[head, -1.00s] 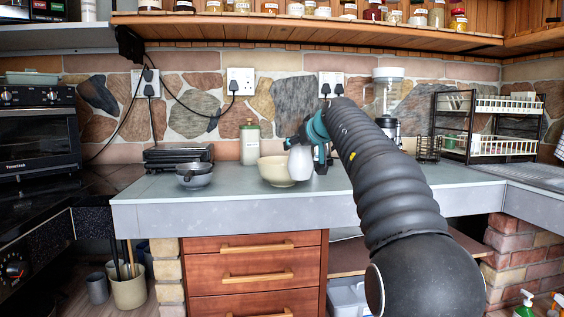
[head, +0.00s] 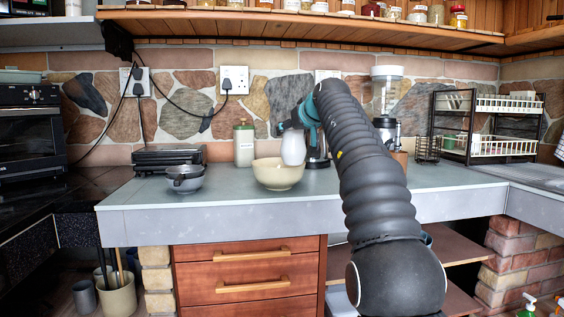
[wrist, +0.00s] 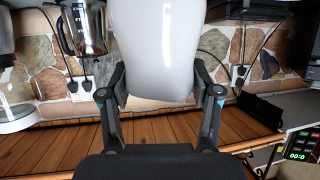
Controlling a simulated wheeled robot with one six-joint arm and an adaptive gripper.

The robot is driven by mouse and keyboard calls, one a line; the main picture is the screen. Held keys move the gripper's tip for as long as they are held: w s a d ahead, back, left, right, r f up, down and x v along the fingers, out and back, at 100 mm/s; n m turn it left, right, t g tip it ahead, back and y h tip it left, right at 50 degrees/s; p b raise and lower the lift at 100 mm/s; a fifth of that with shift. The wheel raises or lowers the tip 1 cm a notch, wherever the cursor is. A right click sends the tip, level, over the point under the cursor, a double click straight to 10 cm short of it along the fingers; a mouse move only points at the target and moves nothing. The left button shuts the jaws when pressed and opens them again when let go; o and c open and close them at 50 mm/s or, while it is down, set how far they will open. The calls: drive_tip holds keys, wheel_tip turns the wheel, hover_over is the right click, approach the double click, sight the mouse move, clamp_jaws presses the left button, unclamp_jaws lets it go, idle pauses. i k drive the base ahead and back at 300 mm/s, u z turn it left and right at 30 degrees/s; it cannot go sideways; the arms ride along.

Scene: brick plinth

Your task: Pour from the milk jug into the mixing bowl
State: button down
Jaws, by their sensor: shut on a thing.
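The milk jug (head: 293,147) is white and rounded, and my gripper (head: 302,120) is shut on it. In the head view it is roughly upright and raised, over or just behind the right part of the bowl's rim; I cannot tell which. The cream mixing bowl (head: 278,177) stands on the grey counter near its front edge. In the wrist view the jug (wrist: 155,45) fills the space between the two fingers of my gripper (wrist: 162,92). The bowl's inside is mostly hidden from the head view.
A green-capped bottle (head: 244,145) stands behind the bowl to the left. A dish rack (head: 490,128) stands at the right. A shelf of jars (head: 300,22) runs above.

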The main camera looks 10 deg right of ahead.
sight(273, 174)
drive_tip(key=i, duration=0.85)
drive_tip(key=u, duration=0.05)
